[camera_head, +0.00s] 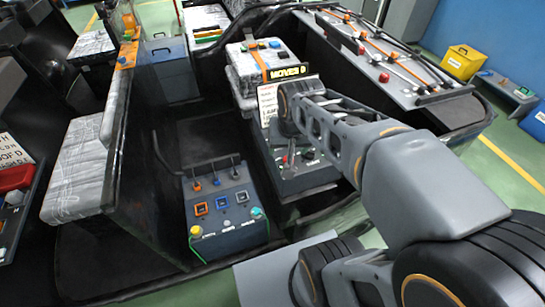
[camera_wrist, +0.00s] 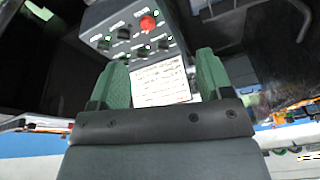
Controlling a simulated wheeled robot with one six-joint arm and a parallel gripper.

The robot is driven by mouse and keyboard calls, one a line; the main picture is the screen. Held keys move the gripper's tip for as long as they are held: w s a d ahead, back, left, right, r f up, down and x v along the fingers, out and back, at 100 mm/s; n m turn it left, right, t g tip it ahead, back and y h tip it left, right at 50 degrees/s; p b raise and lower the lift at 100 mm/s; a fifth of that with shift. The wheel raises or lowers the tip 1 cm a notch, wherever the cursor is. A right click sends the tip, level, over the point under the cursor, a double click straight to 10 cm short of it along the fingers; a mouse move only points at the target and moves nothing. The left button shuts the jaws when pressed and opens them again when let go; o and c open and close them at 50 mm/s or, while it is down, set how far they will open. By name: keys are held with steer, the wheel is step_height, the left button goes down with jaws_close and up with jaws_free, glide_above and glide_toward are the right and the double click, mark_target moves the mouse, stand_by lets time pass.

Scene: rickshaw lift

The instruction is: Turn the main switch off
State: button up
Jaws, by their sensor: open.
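In the wrist view, a grey control panel (camera_wrist: 130,35) carries several black rotary knobs and one red round knob (camera_wrist: 148,23). Its small labels are too blurred to read, so I cannot tell which control is the main switch. My gripper (camera_wrist: 160,65) is open, its two green fingers apart with nothing held between them. The panel's knobs lie beyond the fingertips. A white printed plate (camera_wrist: 160,82) shows between the fingers. In the head view, my arm reaches over the cab to the centre console (camera_head: 310,178), partly covering it; the fingers are not clearly visible there.
A grey control box (camera_head: 228,222) with toggles and coloured buttons stands left of the console. A dark cab wall (camera_head: 145,150) rises further left. A long panel with orange bars (camera_head: 380,60) lies at the upper right.

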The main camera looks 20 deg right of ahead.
steer(key=w+d+f+m+g+b, duration=0.1)
steer(key=w+d+f+m+b, duration=0.25)
steer(key=w+f+m, duration=0.35)
steer(key=w+d+f+m+g+b, duration=0.2)
steer(key=w+d+f+m, duration=0.15)
steer(key=w+f, duration=0.35)
steer(key=f, duration=0.3)
steer(key=w+f, duration=0.1)
steer(key=f, duration=0.3)
steer(key=d+f+b, duration=0.1)
steer(key=f, duration=0.3)
steer(key=shift+w+d+f, duration=0.1)
steer(key=shift+w+f, duration=0.1)
steer(key=shift+w, duration=0.2)
steer(key=shift+f, duration=0.75)
steer(key=shift+c, duration=0.3)
steer(key=c, duration=0.9)
steer(key=shift+o, duration=0.2)
